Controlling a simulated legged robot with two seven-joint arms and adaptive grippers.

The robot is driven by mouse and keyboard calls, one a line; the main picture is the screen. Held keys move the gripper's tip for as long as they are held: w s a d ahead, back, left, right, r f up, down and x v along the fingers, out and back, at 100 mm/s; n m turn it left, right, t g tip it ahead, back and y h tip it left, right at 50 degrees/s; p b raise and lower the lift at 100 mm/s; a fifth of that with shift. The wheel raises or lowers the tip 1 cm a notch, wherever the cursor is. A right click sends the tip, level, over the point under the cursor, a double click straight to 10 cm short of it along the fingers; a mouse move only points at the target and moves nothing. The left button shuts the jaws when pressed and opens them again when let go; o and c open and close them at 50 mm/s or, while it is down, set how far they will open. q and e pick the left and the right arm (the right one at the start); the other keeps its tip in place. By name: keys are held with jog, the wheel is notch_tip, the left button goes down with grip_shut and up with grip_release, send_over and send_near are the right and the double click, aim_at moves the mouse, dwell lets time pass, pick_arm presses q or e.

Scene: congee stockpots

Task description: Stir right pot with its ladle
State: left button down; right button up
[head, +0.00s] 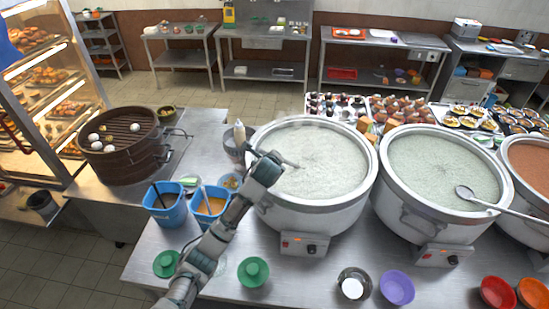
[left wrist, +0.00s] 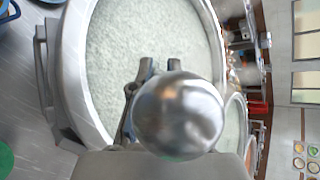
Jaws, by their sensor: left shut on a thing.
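My left gripper (head: 277,158) is over the white congee of the left pot (head: 312,215), near its left side. It is shut on what looks like a metal ladle; its shiny rounded metal part (left wrist: 178,115) fills the middle of the left wrist view, and the fingers are partly hidden behind it. The middle pot (head: 425,222) holds pale green congee. A ladle (head: 466,192) rests in it, its handle reaching right over the rim. The right pot (head: 513,224) holds orange congee and is cut off by the picture edge. My right gripper is not in view.
Blue tubs (head: 166,218) and green cups (head: 253,271) stand beside my left arm. A dark bowl (head: 354,284), a purple bowl (head: 397,288) and an orange bowl (head: 533,292) line the front of the counter. A brown steamer (head: 125,160) stands left.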

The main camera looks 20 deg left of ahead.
pick_arm(q)
notch_tip(320, 180, up, 3)
jog(key=p, duration=0.3)
jog(key=shift+r, duration=0.15)
notch_tip(320, 180, up, 12)
dwell(0.7)
jog(key=shift+f, duration=0.2)
jog(key=t+b, duration=0.1)
jog(key=b, duration=0.2)
jog(key=shift+n+t, duration=0.4)
jog(key=shift+r, duration=0.1)
